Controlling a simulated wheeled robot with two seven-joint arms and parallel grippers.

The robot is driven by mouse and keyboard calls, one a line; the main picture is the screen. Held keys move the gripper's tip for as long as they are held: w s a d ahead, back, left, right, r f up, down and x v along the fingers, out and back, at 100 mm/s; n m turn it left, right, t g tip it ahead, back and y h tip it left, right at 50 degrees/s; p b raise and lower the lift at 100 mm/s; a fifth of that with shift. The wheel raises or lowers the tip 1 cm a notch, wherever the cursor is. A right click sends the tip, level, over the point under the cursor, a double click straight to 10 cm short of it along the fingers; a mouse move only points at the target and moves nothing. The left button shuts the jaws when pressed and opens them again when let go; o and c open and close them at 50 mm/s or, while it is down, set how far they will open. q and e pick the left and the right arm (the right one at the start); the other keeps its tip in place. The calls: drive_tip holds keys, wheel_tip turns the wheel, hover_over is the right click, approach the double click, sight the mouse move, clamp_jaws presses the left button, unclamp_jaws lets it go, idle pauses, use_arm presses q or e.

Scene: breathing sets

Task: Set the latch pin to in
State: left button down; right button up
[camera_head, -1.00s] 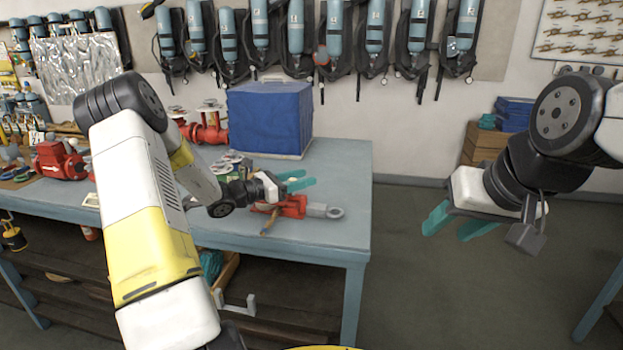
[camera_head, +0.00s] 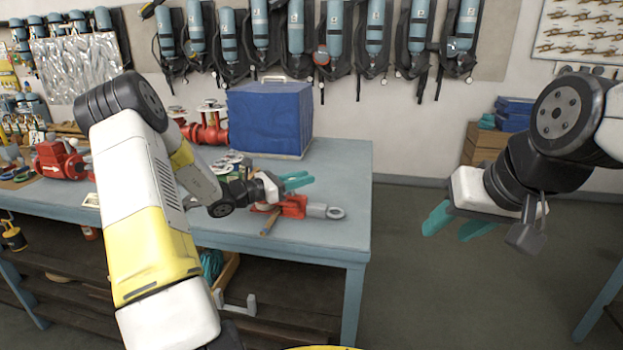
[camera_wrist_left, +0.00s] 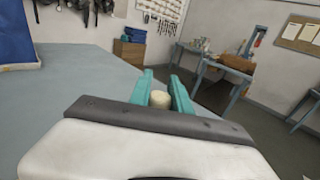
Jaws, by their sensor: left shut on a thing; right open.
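A red metal fitting (camera_head: 292,206) with a grey ring end (camera_head: 326,211) lies near the front right of the blue-grey workbench (camera_head: 345,170). My left gripper (camera_head: 299,181) is just above and behind the red fitting. My right gripper (camera_head: 456,222) is open and empty, out to the right of the bench over the floor.
A blue box (camera_head: 270,120) stands at the back of the bench. A wooden handle (camera_head: 270,222) lies by the red fitting at the front edge. Red valves (camera_head: 207,128) and a red pump-like part (camera_head: 62,160) stand farther left. The bench's right end is clear.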

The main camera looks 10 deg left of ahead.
idle(0.8)
use_arm(q)
drive_tip(key=shift+f, duration=0.95)
drive_tip(key=c, duration=1.2)
unclamp_jaws()
drive_tip(key=shift+r, duration=0.1)
drive_tip(key=v, duration=0.8)
drive_tip(key=shift+d, duration=0.1)
